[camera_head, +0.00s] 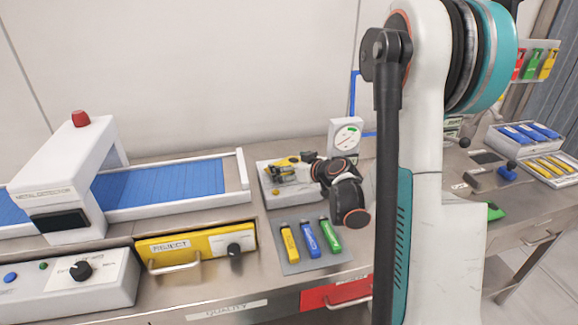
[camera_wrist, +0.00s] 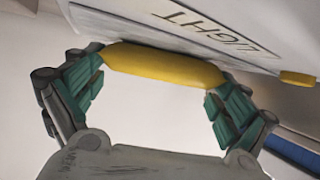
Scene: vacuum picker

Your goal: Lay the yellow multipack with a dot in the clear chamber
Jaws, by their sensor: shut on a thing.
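My gripper (camera_head: 288,170) is over the white platform at the back of the bench. In the wrist view my gripper (camera_wrist: 163,80) has its two green-padded fingers on the ends of a yellow pack (camera_wrist: 165,66). The yellow pack also shows small between the fingers in the head view (camera_head: 284,173). No dot can be made out on the side of the pack that shows. I cannot make out a clear chamber; my arm hides part of the bench.
The white platform (camera_head: 268,197), lettered "LIGHT" in the wrist view, lies close by the pack. A gauge (camera_head: 345,136) stands behind. Yellow, blue and green packs lie on a grey mat (camera_head: 297,267) in front. A blue conveyor (camera_head: 165,184) and yellow REJECT drawer (camera_head: 195,246) are left.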

